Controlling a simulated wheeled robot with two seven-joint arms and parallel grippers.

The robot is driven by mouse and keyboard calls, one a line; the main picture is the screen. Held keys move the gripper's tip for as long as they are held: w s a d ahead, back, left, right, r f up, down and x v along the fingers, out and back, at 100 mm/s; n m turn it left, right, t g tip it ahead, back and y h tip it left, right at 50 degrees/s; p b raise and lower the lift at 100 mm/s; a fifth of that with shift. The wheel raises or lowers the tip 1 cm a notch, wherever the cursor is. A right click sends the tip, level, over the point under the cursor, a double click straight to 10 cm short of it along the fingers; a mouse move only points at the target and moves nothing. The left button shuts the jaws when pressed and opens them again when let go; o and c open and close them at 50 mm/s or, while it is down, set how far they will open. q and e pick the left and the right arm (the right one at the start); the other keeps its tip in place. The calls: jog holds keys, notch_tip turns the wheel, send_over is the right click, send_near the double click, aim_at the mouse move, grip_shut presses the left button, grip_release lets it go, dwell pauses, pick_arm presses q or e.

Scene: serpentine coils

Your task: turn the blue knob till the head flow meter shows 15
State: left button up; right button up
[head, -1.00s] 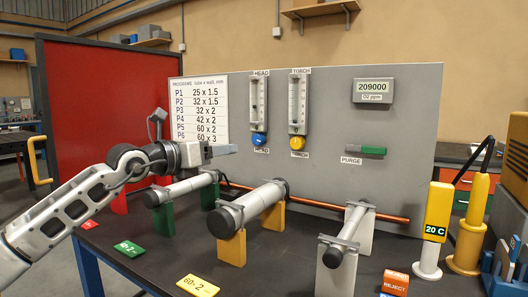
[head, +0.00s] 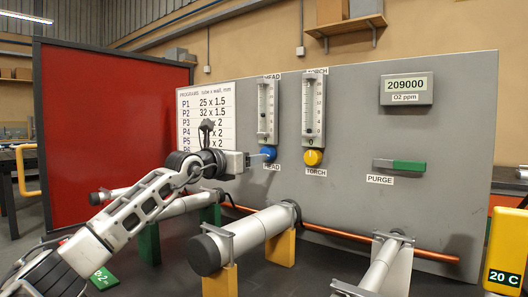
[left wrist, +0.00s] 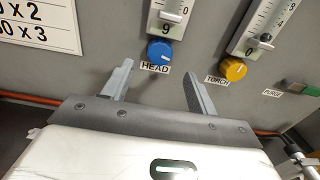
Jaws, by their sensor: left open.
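The blue knob (head: 269,153) sits on the grey panel below the head flow meter (head: 267,108), a clear vertical scale. I cannot read its exact value. In the left wrist view the blue knob (left wrist: 160,51) is just ahead of the fingertips, above the HEAD label, with the lower end of the meter (left wrist: 169,14) above it. My left gripper (head: 258,158) is close to the knob, its fingers pointing at the panel. In the left wrist view the gripper (left wrist: 158,68) is open and empty, the fingers spread wider than the knob. My right gripper is not in view.
The yellow TORCH knob (head: 313,158) and torch flow meter (head: 313,105) are just right of the blue knob. The purge switch (head: 399,165) and O2 display (head: 407,88) are farther right. Tubes on stands, one grey tube (head: 250,235) among them, and a copper pipe (head: 345,237) lie below.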

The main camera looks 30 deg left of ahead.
aim_at(268, 153)
pick_arm(q)
jog(key=w+d+p, duration=0.1)
jog(key=w, duration=0.6)
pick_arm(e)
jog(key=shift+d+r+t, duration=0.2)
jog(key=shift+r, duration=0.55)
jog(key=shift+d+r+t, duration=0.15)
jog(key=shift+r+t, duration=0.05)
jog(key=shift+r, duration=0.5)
pick_arm(q)
jog(key=c, duration=1)
jog(key=shift+m+p, duration=1.85)
jog(key=shift+m, duration=0.95)
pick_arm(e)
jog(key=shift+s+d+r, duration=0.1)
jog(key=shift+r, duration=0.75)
